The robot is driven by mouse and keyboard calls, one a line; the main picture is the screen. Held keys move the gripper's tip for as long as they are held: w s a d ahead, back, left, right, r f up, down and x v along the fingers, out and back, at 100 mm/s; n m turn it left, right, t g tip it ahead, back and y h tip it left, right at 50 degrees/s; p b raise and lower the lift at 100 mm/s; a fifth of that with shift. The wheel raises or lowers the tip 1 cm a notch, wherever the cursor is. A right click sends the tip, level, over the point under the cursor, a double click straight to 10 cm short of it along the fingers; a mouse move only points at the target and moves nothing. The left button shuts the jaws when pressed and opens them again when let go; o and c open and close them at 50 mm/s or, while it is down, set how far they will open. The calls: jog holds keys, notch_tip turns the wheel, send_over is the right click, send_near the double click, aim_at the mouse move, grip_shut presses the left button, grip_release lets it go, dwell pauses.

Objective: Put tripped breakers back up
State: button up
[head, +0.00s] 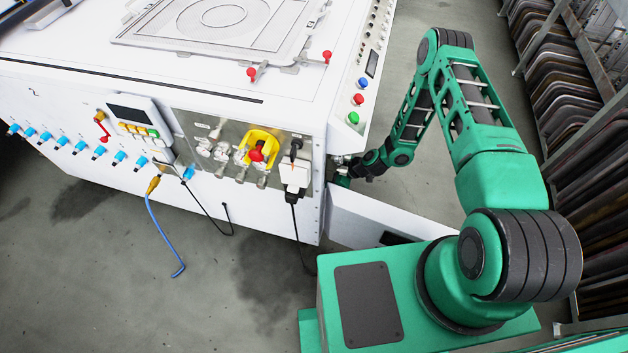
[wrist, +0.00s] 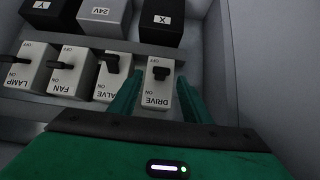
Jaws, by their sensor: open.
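In the wrist view a row of grey breakers with black levers sits in a cabinet. LAMP (wrist: 22,68) is at the far left, then FAN (wrist: 72,72), VALVE (wrist: 115,86) and DRIVE (wrist: 159,98). OFF is printed above the levers and ON below them. The DRIVE lever (wrist: 160,73) lies between the printed OFF and ON; its exact setting is hard to tell. My gripper (wrist: 159,76) is open, with one green finger on each side of the DRIVE breaker; contact cannot be told. In the head view the breakers and fingertips are hidden behind the machine's right side.
The cabinet wall (wrist: 222,55) is close on the right. The white machine (head: 270,200) has blue knobs and cables in front. A rack of dark panels (head: 560,75) stands right.

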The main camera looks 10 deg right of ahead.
jog(key=v, duration=0.8)
jog(key=shift+a+f, duration=0.1)
jog(key=shift+a, duration=0.15)
